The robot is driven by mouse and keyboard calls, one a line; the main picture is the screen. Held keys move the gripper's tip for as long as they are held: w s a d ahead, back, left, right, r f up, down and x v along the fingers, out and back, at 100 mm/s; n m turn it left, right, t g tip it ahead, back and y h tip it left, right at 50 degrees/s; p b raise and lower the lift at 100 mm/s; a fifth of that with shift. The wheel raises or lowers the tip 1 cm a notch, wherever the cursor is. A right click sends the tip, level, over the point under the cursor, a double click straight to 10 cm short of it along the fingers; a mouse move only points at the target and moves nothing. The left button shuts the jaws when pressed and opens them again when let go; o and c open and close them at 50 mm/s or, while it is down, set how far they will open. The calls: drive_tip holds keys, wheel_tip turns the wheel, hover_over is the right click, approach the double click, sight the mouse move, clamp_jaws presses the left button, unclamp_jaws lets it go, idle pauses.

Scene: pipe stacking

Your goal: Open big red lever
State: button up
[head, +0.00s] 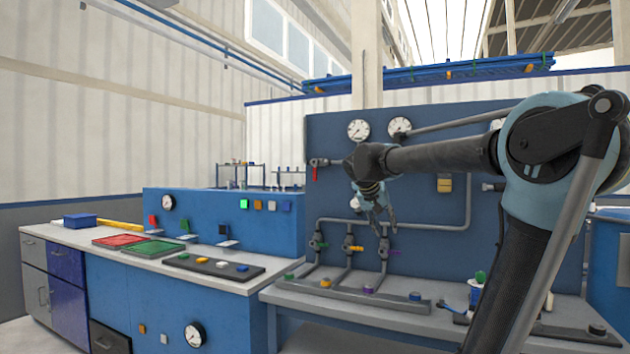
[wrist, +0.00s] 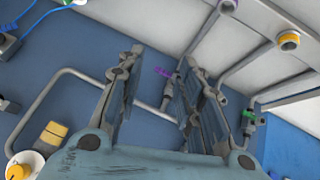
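A red lever (head: 314,174) hangs down from a grey valve on a short pipe at the upper left of the blue panel in the head view. I do not see it in the wrist view. My gripper (head: 383,226) is in front of the panel, to the right of and lower than the red lever, pointing down. Its two fingers are spread apart with nothing between them, as the wrist view also shows (wrist: 160,78). It is not touching the lever.
The blue panel (head: 430,262) carries gauges, a grey pipe loop (head: 467,200) and small green, yellow and purple valves. A bench (head: 290,292) stands below it. A blue console (head: 225,222) and a counter with red and green trays are at left.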

drive_tip(key=w+a+r+m+t, duration=0.1)
drive_tip(key=w+a+r+t, duration=0.2)
drive_tip(key=w+a+r, duration=1.05)
drive_tip(key=t, duration=0.4)
approach(314, 175)
drive_tip(key=shift+m, duration=0.3)
drive_tip(key=x, duration=1.1)
drive_tip(key=shift+r, duration=0.1)
drive_tip(key=shift+c, duration=0.4)
clamp_jaws()
